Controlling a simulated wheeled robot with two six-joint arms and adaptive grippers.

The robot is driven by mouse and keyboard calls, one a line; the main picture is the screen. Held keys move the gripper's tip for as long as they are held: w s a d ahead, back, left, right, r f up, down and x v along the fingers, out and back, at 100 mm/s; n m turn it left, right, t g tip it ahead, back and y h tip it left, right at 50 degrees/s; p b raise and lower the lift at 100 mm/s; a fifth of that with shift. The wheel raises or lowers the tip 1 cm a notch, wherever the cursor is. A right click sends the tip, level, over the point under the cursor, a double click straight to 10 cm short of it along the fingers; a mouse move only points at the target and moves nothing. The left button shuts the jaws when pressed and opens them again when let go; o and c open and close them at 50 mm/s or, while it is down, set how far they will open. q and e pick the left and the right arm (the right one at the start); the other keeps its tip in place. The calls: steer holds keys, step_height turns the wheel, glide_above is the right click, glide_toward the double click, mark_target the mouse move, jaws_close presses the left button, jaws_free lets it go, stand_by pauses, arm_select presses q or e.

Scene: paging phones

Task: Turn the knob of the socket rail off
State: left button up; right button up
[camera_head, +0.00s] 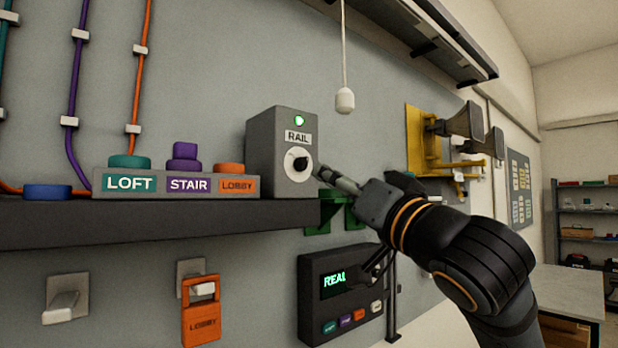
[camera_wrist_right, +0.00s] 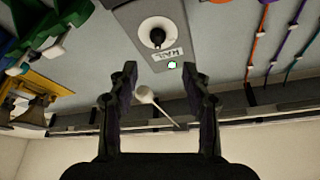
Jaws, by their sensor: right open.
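The socket rail control is a grey box (camera_head: 282,155) labelled RAIL, standing on the dark shelf in the head view. Its green lamp (camera_head: 299,120) is lit. The knob (camera_head: 300,163) is black on a white round dial, low on the box face. In the right wrist view the knob (camera_wrist_right: 157,37) and the lit lamp (camera_wrist_right: 172,65) show upside down beyond the fingers. My right gripper (camera_head: 324,174) is just right of the knob in the head view. The wrist view shows its two fingers (camera_wrist_right: 160,72) apart with nothing between them, short of the knob. My left gripper is not in view.
The shelf (camera_head: 150,222) also carries a block with LOFT, STAIR and LOBBY buttons (camera_head: 166,184). A white pull cord (camera_head: 345,99) hangs above the box. Below are a lit display panel (camera_head: 340,290) and an orange LOBBY tag (camera_head: 201,322). Yellow-backed horns (camera_head: 430,140) are at right.

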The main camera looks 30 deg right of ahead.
mark_target(306, 165)
steer(key=p+x, duration=0.7)
steer(key=x, duration=0.2)
steer(key=shift+w+d+r, duration=0.1)
steer(key=shift+w+r, duration=0.05)
steer(key=shift+w, duration=0.2)
steer(key=shift+w+p, duration=0.25)
steer(key=shift+p, duration=0.1)
steer(key=shift+w+d, duration=0.1)
jaws_close()
